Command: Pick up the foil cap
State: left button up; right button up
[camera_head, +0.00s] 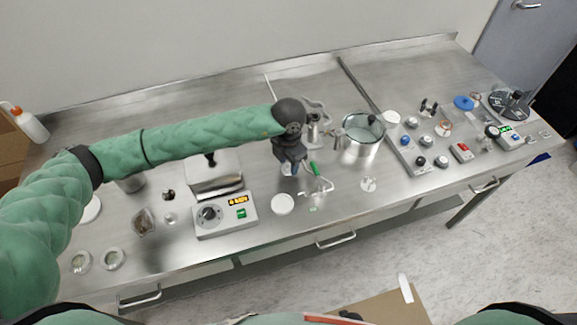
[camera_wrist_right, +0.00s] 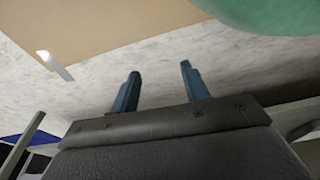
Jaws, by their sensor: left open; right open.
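I cannot surely single out the foil cap in the head view. My left gripper (camera_head: 291,169) hangs open over the middle of the steel bench (camera_head: 330,215), its fingers pointing down. A small pale thing shows at its fingertips, too small and covered to name. Glassware with a green stopcock (camera_head: 314,169) is just right of the fingers. My right gripper (camera_wrist_right: 160,88) is open and empty in the right wrist view, with only floor and a brown surface beyond it. It is away from the bench top.
A hotplate with a lit display (camera_head: 225,214) and a metal box (camera_head: 215,178) stand left of the left gripper. A white disc (camera_head: 283,204) lies in front. Several control boxes and knobs fill the right end.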

pick_arm(q)
grip_shut()
jog(key=shift+r, duration=0.1)
